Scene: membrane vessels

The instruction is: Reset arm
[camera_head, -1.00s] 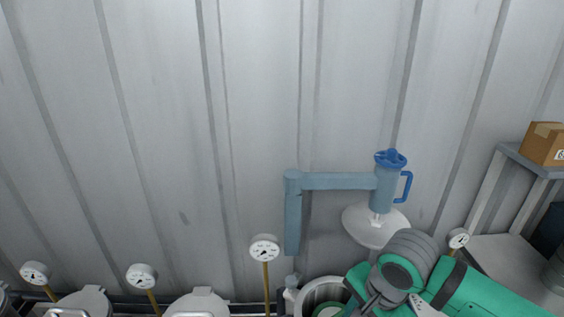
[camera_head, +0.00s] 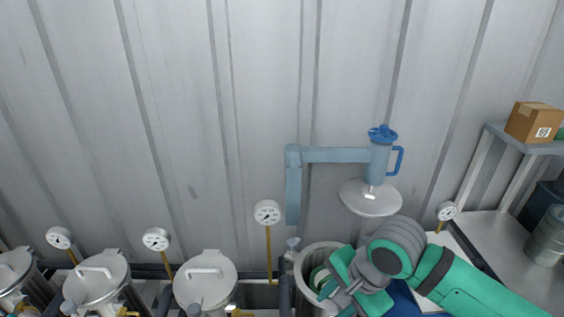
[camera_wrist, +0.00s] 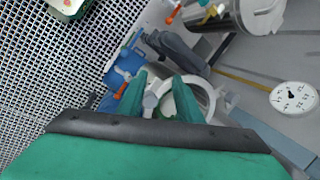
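My green arm reaches in from the lower right of the head view, with my gripper (camera_head: 343,284) low beside the open vessel (camera_head: 302,268). In the wrist view my gripper (camera_wrist: 160,84) shows two green fingers standing apart. A grey knob-like part (camera_wrist: 150,101) appears between them in the picture, with no visible grip on it. The open vessel's pale round rim (camera_wrist: 207,92) lies just beyond the fingers. Its lid (camera_head: 370,199) hangs above my wrist from a blue swing arm (camera_head: 335,155) with a blue handle. My gripper partly covers the vessel.
Several closed vessels with lids (camera_head: 205,275) and gauges (camera_head: 267,212) line the left. At right, a shelf (camera_head: 497,130) holds a cardboard box (camera_head: 533,122), and a metal can (camera_head: 548,238) stands below. The corrugated wall (camera_head: 180,110) is behind. The space above the left vessels is clear.

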